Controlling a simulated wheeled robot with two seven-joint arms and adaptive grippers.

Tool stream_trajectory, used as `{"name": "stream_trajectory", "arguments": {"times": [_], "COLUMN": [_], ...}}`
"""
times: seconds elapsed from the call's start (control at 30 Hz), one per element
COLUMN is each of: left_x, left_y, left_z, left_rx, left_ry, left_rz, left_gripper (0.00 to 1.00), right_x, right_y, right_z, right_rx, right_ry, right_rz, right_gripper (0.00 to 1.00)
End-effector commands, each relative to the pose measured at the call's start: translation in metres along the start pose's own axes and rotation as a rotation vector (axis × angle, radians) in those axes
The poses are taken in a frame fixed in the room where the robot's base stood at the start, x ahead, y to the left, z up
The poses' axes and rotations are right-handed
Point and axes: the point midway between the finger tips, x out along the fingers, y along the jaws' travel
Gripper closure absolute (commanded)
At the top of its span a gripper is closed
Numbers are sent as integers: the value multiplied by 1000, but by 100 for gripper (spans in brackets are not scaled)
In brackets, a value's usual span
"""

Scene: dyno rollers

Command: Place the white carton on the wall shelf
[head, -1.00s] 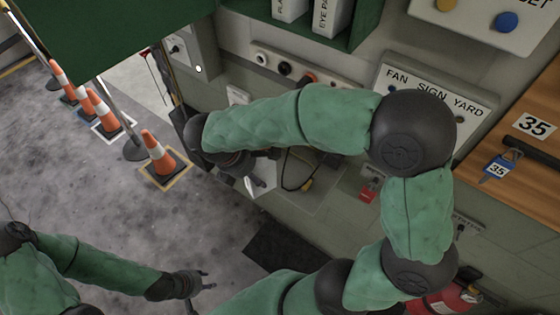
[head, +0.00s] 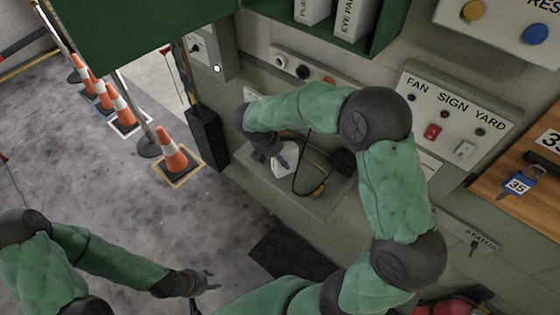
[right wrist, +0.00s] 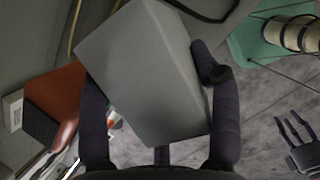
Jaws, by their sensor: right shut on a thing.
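The white carton (head: 285,164) is in my right gripper (head: 275,158) in the head view, over a grey-green ledge along the wall; most of it is hidden by the hand. In the right wrist view the carton (right wrist: 148,72) shows as a plain pale grey box, tilted, between the dark fingers (right wrist: 160,120), which are shut on it. A green wall shelf (head: 378,35) holding white boxes is at the top of the head view, above and right of the carton. My left gripper (head: 208,282) is empty, low over the floor, with its fingers apart.
A switch panel marked FAN SIGN YARD (head: 455,110) is on the wall right of my right arm. A cable (head: 297,180) hangs by the carton. Traffic cones (head: 172,150) stand on the floor at left. A green panel (head: 140,30) fills the upper left. Floor around the left gripper is clear.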

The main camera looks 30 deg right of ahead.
Motion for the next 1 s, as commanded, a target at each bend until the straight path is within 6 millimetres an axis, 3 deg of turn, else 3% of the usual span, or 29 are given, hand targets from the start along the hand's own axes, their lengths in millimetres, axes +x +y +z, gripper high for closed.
{"name": "stream_trajectory", "arguments": {"times": [0.27,0.67,0.7,0.77,1.0], "left_x": [3,5,5,5,5], "left_y": [-1,-2,-2,-2,-2], "left_z": [0,0,0,0,0], "left_rx": [0,0,0,0,0], "left_ry": [0,0,0,0,0], "left_rz": [0,0,0,0,0], "left_gripper": [60,60,60,60,60], "right_x": [34,38,38,38,37], "right_y": [2,3,2,2,2], "right_z": [-10,-12,-12,-12,-12], "right_rx": [-1,0,0,0,0], "right_ry": [0,0,0,0,0], "right_rz": [-3,-1,-1,-1,-1], "right_gripper": [71,71,28,13,13]}}
